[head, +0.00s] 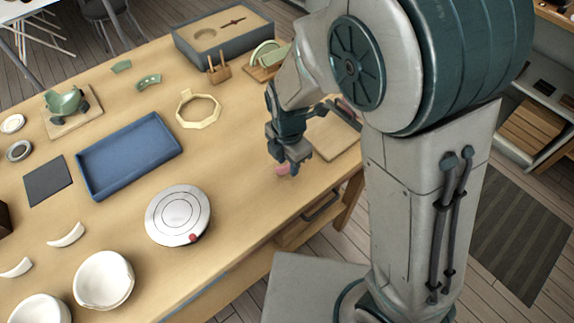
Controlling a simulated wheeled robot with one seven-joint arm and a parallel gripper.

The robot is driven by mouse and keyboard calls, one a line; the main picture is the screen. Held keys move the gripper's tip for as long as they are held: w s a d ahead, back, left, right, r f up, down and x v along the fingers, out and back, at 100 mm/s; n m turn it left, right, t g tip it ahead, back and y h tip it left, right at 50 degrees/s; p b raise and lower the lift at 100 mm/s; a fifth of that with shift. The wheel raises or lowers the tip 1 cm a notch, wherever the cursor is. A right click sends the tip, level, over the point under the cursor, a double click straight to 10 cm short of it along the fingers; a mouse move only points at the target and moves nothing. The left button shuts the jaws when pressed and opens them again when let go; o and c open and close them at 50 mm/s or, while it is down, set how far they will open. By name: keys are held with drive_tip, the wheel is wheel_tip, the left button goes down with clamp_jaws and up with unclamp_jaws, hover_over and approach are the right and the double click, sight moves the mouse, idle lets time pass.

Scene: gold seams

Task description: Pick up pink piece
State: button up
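The pink piece (282,170) is small and sits low at the fingertips of my gripper (287,163), near the front right of the wooden table (237,219). The dark fingers point down and cover part of the piece. I cannot tell whether the fingers are open beside it or shut on it, or whether it touches the table.
A wooden board (338,143) lies just right of my gripper. A round white turntable (178,214), a blue tray (128,156) and a cream octagonal ring (198,109) lie to the left. White bowls (103,279) stand front left. Bare tabletop lies left of the gripper.

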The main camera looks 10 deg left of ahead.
drive_tip(key=shift+c, duration=0.3)
clamp_jaws()
